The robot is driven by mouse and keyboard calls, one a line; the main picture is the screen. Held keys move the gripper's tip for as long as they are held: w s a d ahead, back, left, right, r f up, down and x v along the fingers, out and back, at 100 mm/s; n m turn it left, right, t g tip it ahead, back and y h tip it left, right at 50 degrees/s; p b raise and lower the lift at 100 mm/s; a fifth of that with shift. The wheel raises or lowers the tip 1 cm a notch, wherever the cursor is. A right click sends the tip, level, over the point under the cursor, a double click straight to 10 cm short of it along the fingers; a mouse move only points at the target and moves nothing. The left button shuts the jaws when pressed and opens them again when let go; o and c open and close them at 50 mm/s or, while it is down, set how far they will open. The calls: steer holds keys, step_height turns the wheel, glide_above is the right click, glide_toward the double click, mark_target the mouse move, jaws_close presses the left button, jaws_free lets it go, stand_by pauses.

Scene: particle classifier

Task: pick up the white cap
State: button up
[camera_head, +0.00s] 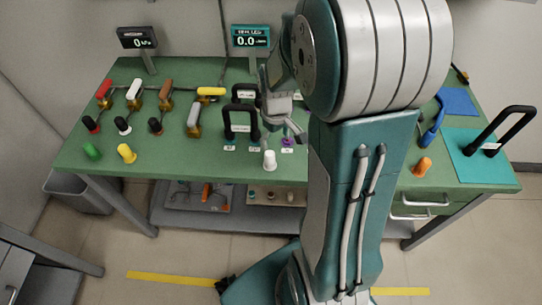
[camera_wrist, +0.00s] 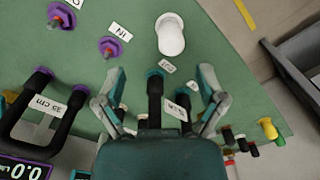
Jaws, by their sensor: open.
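The white cap (camera_head: 269,159) stands on the green table near its front edge in the head view. In the wrist view the white cap (camera_wrist: 171,36) shows large, beyond my fingertips and slightly right of the middle. My gripper (camera_head: 282,133) is above the table, just behind the cap in the head view. In the wrist view my gripper (camera_wrist: 161,73) has its fingers spread wide with nothing held between them. A black handle end shows between the fingers, lower in the picture. The cap is apart from both fingers.
Black handles (camera_head: 240,123) stand left of my gripper. A purple knob (camera_wrist: 113,46) is left of the cap. Green (camera_head: 92,151) and yellow (camera_head: 127,153) caps stand at the left, an orange cap (camera_head: 422,167) at the right. Table surface right of the white cap is clear in the wrist view.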

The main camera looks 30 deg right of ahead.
mark_target(269, 154)
steer(key=shift+a+f, duration=0.1)
steer(key=shift+f, duration=0.6)
steer(key=shift+a+f, duration=0.25)
steer(key=shift+a, duration=0.05)
steer(key=f, duration=0.1)
steer(key=a+f, duration=0.1)
steer(key=f, duration=0.1)
steer(key=shift+w+a, duration=0.25)
steer(key=shift+d+f, duration=0.2)
steer(key=shift+f, duration=0.3)
steer(key=shift+d+f, duration=0.15)
steer(key=shift+f, duration=0.35)
steer(key=shift+d+f, duration=0.1)
steer(key=shift+d, duration=0.15)
steer(key=shift+a, duration=0.25)
steer(key=c, duration=1)
steer(key=shift+s, duration=0.1)
steer(key=shift+c, duration=0.6)
